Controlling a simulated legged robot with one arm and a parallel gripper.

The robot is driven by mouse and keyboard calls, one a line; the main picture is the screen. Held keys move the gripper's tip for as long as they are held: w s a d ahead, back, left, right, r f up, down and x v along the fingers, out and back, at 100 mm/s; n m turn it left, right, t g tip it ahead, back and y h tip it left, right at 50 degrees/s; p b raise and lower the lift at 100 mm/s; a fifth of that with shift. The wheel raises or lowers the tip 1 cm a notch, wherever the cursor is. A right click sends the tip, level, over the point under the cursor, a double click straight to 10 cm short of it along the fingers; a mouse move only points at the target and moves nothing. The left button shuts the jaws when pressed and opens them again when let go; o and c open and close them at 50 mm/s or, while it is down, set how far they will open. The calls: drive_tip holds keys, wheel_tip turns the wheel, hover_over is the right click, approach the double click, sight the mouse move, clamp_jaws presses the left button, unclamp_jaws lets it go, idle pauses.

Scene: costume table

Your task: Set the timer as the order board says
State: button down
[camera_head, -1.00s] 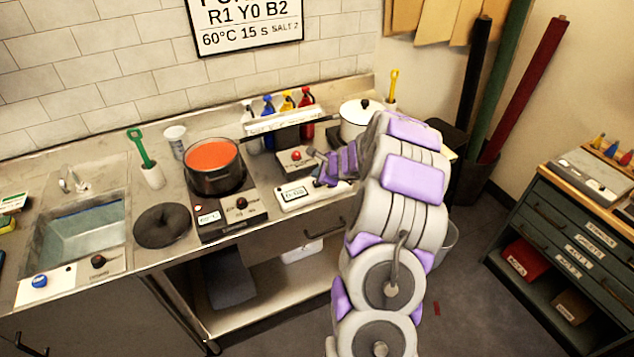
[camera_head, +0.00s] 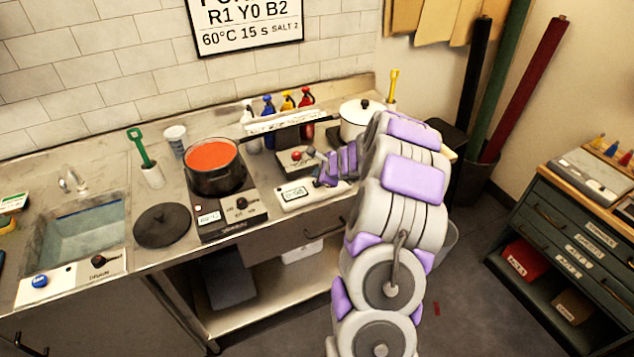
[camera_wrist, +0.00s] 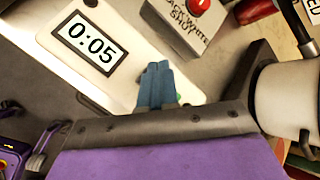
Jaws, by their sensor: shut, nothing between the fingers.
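The order board (camera_head: 246,22) on the tiled wall reads "R1 Y0 B2", "60°C 15 s" and "SALT 2"; its top line is cut off. The timer (camera_head: 296,194) is a white slab on the counter right of the hotplate. In the wrist view the timer (camera_wrist: 40,22) shows 0:05 on its display. My gripper (camera_head: 318,164) is shut and empty, over the right part of the timer. In the wrist view its blue fingertips (camera_wrist: 158,68) are together beside the display. They cover part of the timer, and I cannot tell whether they touch it.
A box with a red button (camera_head: 295,157) stands just behind the timer, close to my fingers. A pot of orange-red liquid (camera_head: 213,184) sits on the hotplate (camera_head: 232,224) at left. A white lidded pot (camera_head: 352,128) and several colored bottles (camera_head: 268,106) stand behind.

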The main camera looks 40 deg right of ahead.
drive_tip(key=shift+a+f, duration=0.1)
drive_tip(key=shift+f, duration=0.25)
drive_tip(key=shift+f+b, duration=0.45)
idle(0.8)
drive_tip(key=shift+r, duration=0.1)
drive_tip(key=shift+r+p, duration=0.8)
drive_tip(key=shift+p, duration=0.15)
drive_tip(key=shift+r, duration=0.1)
wheel_tip(320, 180, up, 5)
drive_tip(key=p, duration=0.5)
idle(2.3)
